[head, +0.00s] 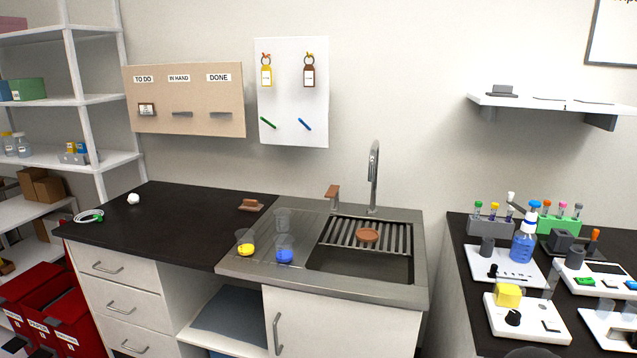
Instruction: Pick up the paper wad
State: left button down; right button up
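A small white crumpled ball, the paper wad (133,198), lies on the black countertop (185,225) near its far left corner. It stands alone, a little behind a coiled white cable with a green end. Neither of my grippers is in the head view, so I cannot see whether they are open or shut.
The white cable (88,216) lies at the counter's left edge. A brown object (250,204) sits near the sink (360,265). Red bins (50,310) stand at lower left. The middle counter is clear.

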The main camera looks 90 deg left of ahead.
aim_at(133, 198)
jog(key=u, duration=0.3)
jog(key=i, duration=0.3)
jog(key=u, duration=2.75)
jog(key=i, duration=0.25)
jog(key=u, duration=1.4)
jog(key=k, duration=0.45)
jog(key=u, duration=0.55)
jog(key=i, duration=1.55)
jog(key=z, duration=0.55)
